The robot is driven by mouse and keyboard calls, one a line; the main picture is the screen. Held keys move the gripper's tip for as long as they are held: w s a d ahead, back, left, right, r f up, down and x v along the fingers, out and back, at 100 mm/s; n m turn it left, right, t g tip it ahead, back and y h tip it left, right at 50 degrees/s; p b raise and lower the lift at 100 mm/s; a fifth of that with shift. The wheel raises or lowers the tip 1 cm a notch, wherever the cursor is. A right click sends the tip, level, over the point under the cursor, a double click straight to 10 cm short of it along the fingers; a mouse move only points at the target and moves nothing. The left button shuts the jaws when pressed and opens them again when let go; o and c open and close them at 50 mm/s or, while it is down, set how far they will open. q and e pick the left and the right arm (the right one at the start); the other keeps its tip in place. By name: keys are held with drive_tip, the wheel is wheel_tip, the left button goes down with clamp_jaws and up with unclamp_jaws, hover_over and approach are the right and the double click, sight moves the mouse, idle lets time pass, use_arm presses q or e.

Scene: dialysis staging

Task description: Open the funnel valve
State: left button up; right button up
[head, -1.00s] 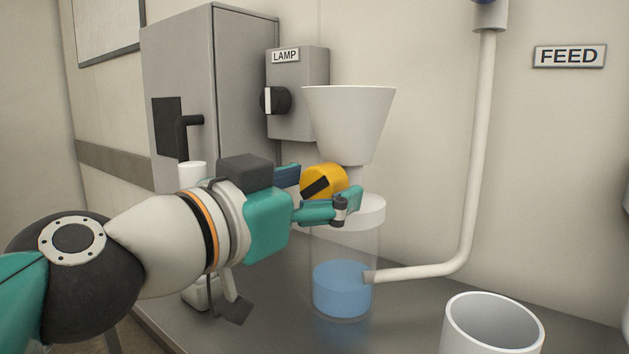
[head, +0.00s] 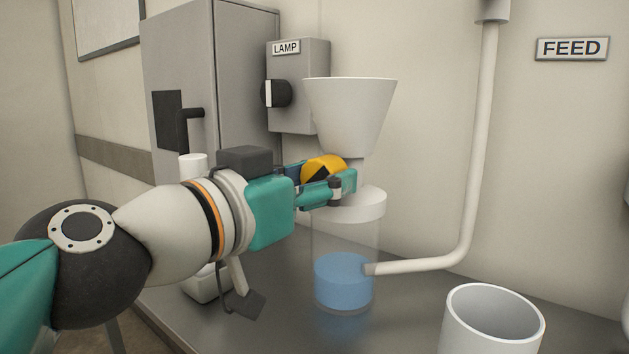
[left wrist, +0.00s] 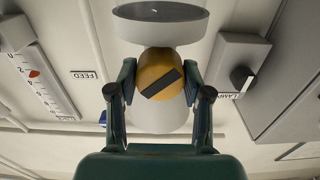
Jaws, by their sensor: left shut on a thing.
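The funnel valve is a yellow round knob (head: 322,166) with a black bar, under the white funnel (head: 350,112) and above the clear vessel (head: 347,240). My left gripper (head: 332,180) is shut on this knob, and its near finger hides the lower part. In the left wrist view, which is upside down, the knob (left wrist: 158,62) sits between both fingers and its black bar (left wrist: 162,82) is slanted. Blue liquid (head: 343,281) lies in the bottom of the vessel. My right gripper is not in view.
A grey lamp box (head: 312,105) with a black knob is on the wall behind. A grey cabinet (head: 250,70) stands at left. A white pipe (head: 478,160) runs down to the vessel. An open white cup (head: 490,330) stands front right.

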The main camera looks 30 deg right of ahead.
use_arm(q)
drive_tip(key=n, duration=0.4)
drive_tip(key=o, duration=1.2)
drive_tip(key=shift+c, duration=0.2)
drive_tip(key=v, duration=1.2)
drive_tip(key=shift+f, duration=0.15)
